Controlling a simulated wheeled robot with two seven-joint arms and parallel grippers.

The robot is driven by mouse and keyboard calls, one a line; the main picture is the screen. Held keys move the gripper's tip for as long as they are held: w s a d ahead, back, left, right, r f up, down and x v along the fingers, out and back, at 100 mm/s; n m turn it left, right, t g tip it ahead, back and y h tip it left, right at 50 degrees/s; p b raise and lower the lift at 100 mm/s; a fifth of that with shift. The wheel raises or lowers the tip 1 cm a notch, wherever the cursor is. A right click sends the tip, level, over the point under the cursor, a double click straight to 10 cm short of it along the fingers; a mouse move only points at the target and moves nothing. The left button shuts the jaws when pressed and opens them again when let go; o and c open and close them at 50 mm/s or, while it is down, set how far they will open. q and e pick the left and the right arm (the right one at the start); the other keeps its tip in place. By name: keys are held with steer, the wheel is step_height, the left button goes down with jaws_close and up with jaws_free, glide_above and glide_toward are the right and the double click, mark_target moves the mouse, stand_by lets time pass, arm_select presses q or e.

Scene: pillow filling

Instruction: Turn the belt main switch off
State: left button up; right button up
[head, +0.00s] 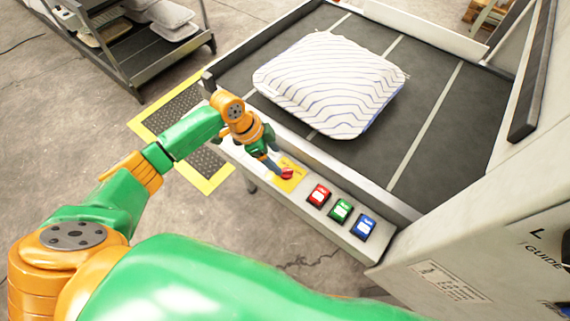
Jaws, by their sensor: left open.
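The belt main switch (286,174) is a red knob on a yellow plate (294,165) at the left part of the conveyor's front ledge. My left gripper (276,167) is right at the red knob, coming in from the upper left with its fingers pointing down at it. The fingers partly cover the knob and plate. I cannot tell whether they touch the knob or which way it is turned. My right gripper is not in view.
Red (319,195), green (341,210) and blue (363,227) rocker switches sit to the right on the ledge. A striped pillow (330,82) lies on the dark belt (432,125). A machine housing (480,215) stands at right, a rack (150,75) at upper left.

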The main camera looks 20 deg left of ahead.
mark_target(286, 170)
arm_select(q)
steer(key=b+x, duration=0.1)
steer(key=x, duration=0.5)
steer(key=shift+s+d+f, duration=0.1)
steer(key=shift+d+f, duration=0.05)
steer(key=shift+f, duration=0.15)
jaws_close()
